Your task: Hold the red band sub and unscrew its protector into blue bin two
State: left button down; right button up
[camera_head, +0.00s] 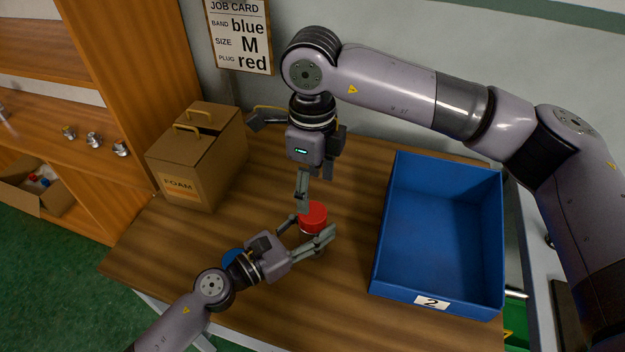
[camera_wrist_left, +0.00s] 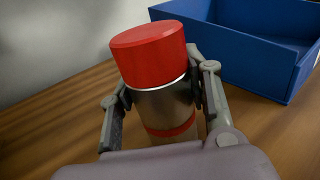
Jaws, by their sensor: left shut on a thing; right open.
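The red band sub shows in the left wrist view as an upright metal cylinder (camera_wrist_left: 164,106) with a red band (camera_wrist_left: 172,129) low on its body. Its red protector (camera_head: 313,214) is a wide cap seated on top, also clear in the left wrist view (camera_wrist_left: 150,54). My left gripper (camera_head: 312,238) is shut on the sub's body, with a finger on either side below the protector. My right gripper (camera_head: 316,188) is open and points down just above and behind the protector. Blue bin two (camera_head: 431,301), labelled 2, stands to the right, and its visible floor is empty.
A cardboard FOAM box (camera_head: 187,180) stands at the table's back left. A blue round object (camera_head: 231,258) is partly hidden behind my left wrist. A job card (camera_head: 240,34) hangs on the wall. Wooden shelves with small fittings (camera_head: 93,140) are at left.

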aim_at(313, 211)
jog(key=m, duration=0.9)
jog(key=shift+r+m, duration=0.1)
jog(key=shift+m, duration=0.2)
jog(key=m, duration=0.3)
jog(key=shift+m, duration=0.4)
jog(key=m, duration=0.5)
jog(key=shift+m, duration=0.3)
jog(key=m, duration=0.7)
jog(key=shift+f, duration=3.95)
